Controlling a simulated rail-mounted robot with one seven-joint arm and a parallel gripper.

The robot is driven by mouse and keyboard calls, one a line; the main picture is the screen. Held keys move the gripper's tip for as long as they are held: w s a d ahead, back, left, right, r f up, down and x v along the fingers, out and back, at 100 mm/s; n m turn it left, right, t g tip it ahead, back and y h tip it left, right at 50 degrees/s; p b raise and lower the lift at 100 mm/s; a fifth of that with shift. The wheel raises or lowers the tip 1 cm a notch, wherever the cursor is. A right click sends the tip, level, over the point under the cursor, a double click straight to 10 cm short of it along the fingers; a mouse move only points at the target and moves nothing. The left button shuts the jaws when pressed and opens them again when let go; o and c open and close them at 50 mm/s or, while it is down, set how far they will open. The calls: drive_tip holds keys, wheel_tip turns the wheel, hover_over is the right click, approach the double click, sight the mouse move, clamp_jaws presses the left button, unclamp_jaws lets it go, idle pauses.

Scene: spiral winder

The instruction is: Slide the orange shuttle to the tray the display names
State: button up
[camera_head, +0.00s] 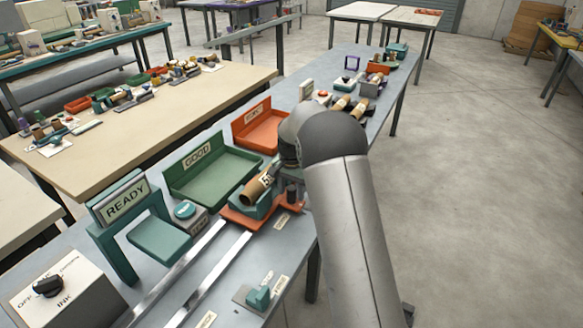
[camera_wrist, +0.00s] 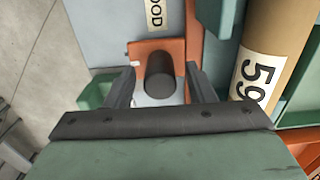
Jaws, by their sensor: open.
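The orange shuttle (camera_head: 240,218) sits on two rails next to the green GOOD tray (camera_head: 212,182). It bears a teal cradle with a cardboard tube (camera_head: 258,185) marked 59. A dark upright knob (camera_head: 292,193) rises from its right end. In the wrist view, my open gripper (camera_wrist: 160,70) has a finger on each side of the knob (camera_wrist: 160,78), above the shuttle's orange plate (camera_wrist: 168,46). Contact cannot be told. My arm hides most of the gripper in the head view. The display (camera_head: 127,203) reads READY. An orange tray (camera_head: 262,133) stands beyond the green one; its label is too small to read surely.
The bare rails (camera_head: 205,265) run toward the front left. Several items crowd the bench's far end.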

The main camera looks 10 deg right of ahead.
wheel_tip(320, 180, up, 16)
drive_tip(key=shift+b, duration=0.35)
